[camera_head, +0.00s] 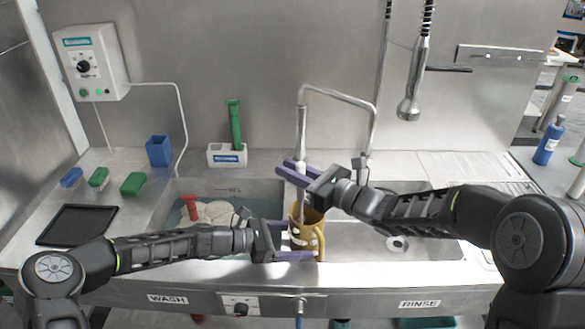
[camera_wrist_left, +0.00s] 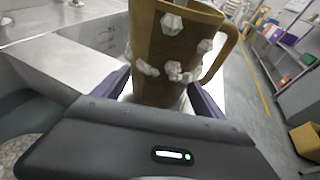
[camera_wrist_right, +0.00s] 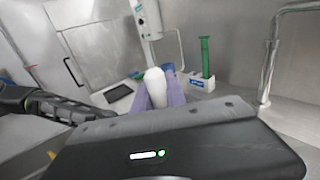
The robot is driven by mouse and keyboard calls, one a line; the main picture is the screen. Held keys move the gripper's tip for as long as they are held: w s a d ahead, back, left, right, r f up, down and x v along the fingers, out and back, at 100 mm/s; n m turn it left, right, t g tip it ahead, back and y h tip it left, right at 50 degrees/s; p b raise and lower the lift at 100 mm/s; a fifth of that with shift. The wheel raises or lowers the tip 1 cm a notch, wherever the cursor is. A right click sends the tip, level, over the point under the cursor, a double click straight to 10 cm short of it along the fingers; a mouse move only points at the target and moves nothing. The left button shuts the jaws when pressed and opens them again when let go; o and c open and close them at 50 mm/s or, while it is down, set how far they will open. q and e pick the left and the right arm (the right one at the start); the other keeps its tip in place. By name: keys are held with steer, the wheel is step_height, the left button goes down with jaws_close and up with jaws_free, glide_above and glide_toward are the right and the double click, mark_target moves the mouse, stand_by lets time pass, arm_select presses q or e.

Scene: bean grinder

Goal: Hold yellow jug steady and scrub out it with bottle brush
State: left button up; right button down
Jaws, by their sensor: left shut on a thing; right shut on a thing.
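The yellow jug (camera_head: 306,240), brownish-yellow with white lumpy patches, stands upright at the sink divider, handle to the right. It fills the middle of the left wrist view (camera_wrist_left: 172,48). My left gripper (camera_head: 296,243) is shut on its body, one purple finger on each side. My right gripper (camera_head: 298,172) is above the jug, shut on the white handle of the bottle brush (camera_head: 301,168). That handle shows between the fingers in the right wrist view (camera_wrist_right: 155,82). A thin shaft runs down to the jug's mouth; the brush's lower end is hidden.
The wash basin (camera_head: 262,190) with water and crockery is left; the rinse basin (camera_head: 360,250) is right. A tap (camera_head: 338,95) arches behind my right gripper, and a spray hose (camera_head: 410,105) hangs right of it. A green brush (camera_head: 235,125) stands in a white holder behind.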

steer(key=shift+s+d, duration=0.45)
steer(key=shift+s, duration=0.3)
steer(key=shift+d+f, duration=0.2)
steer(key=shift+d, duration=0.65)
steer(key=shift+w+d, duration=0.1)
